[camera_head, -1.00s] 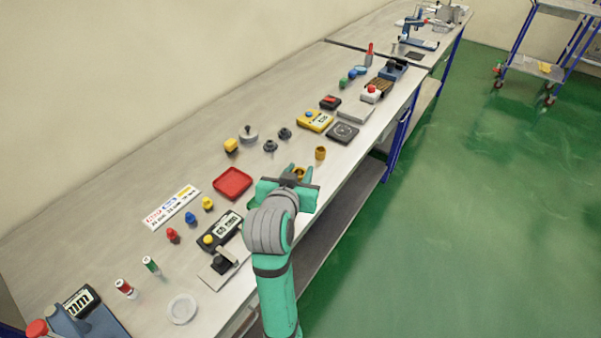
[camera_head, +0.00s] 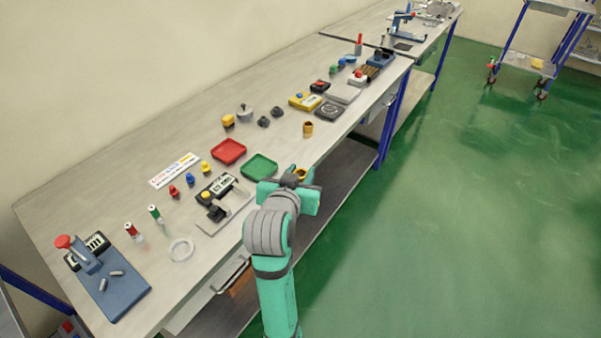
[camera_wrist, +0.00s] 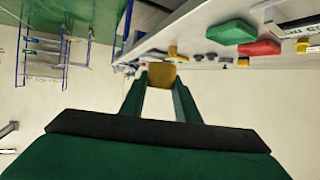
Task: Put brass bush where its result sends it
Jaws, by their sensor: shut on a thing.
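My gripper (camera_head: 299,177) is shut on a brass bush (camera_wrist: 162,75), held between the fingertips in the wrist view. In the head view only its upper part shows, beyond my wrist, near the bench's front edge. A second brass-coloured bush (camera_head: 308,129) stands on the bench beyond my gripper. A green tray (camera_head: 259,167) lies just left of my gripper, and a red tray (camera_head: 229,151) lies behind it to the left. Both look empty. A dark device with a display and yellow knob (camera_head: 218,187) stands further left. Any result on it is too small to read.
A coloured label strip (camera_head: 175,171) and several small coloured pieces lie left of the trays. A white ring (camera_head: 181,250) and a blue press (camera_head: 113,283) are near left. A yellow meter (camera_head: 305,101) and a dark round pad (camera_head: 328,111) stand further along the bench.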

